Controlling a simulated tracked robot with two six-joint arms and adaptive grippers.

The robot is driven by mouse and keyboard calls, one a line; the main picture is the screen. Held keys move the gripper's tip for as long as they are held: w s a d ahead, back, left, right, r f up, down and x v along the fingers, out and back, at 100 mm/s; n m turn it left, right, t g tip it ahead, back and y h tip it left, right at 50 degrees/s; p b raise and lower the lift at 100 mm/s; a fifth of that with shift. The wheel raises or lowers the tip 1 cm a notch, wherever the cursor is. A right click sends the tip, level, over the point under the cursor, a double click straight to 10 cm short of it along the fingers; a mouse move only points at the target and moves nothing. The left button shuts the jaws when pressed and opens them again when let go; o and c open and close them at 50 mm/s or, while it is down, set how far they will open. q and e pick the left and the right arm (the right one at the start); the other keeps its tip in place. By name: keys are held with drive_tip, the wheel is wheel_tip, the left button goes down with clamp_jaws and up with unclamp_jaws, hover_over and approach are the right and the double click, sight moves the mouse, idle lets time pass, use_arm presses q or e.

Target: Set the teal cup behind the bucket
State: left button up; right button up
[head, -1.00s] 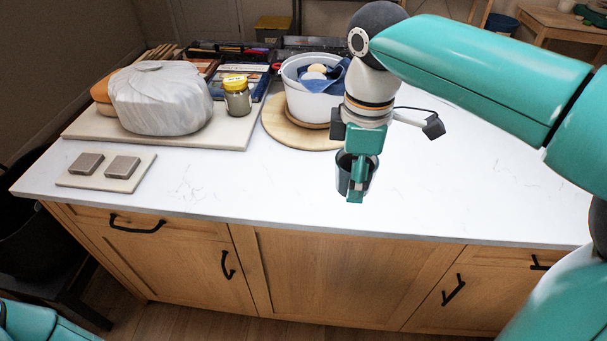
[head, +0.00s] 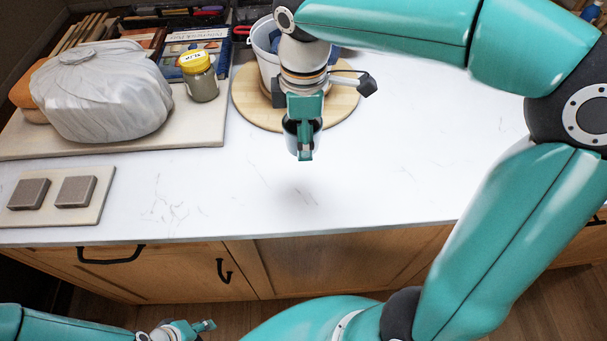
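My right gripper (head: 304,142) is over the counter, pointing down. It is shut on a small dark teal cup (head: 290,134), which shows mostly as an edge beside and behind the fingers. The cup looks upright and is held above the counter, with a soft shadow below it. The white bucket (head: 264,62) stands behind my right gripper on a round wooden board (head: 345,102); my arm hides much of it. My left gripper (head: 195,328) is low at the bottom edge, below the counter front, too small to read.
A plastic-wrapped lump (head: 100,95) and a yellow-lidded jar (head: 199,80) stand on a pale board (head: 205,128) at left. Two grey blocks (head: 75,191) lie on a small tile (head: 98,211). The counter (head: 400,140) is clear to the right of the round board.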

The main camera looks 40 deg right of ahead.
sight(304, 186)
wheel_tip(304, 186, down, 14)
drive_tip(key=shift+r, duration=0.2)
idle(0.4)
drive_tip(key=o, duration=1.2)
drive_tip(key=shift+f, duration=0.15)
drive_tip(key=shift+o, duration=0.2)
wheel_tip(304, 186, up, 12)
drive_tip(key=shift+r, duration=0.15)
drive_tip(key=shift+s, duration=0.1)
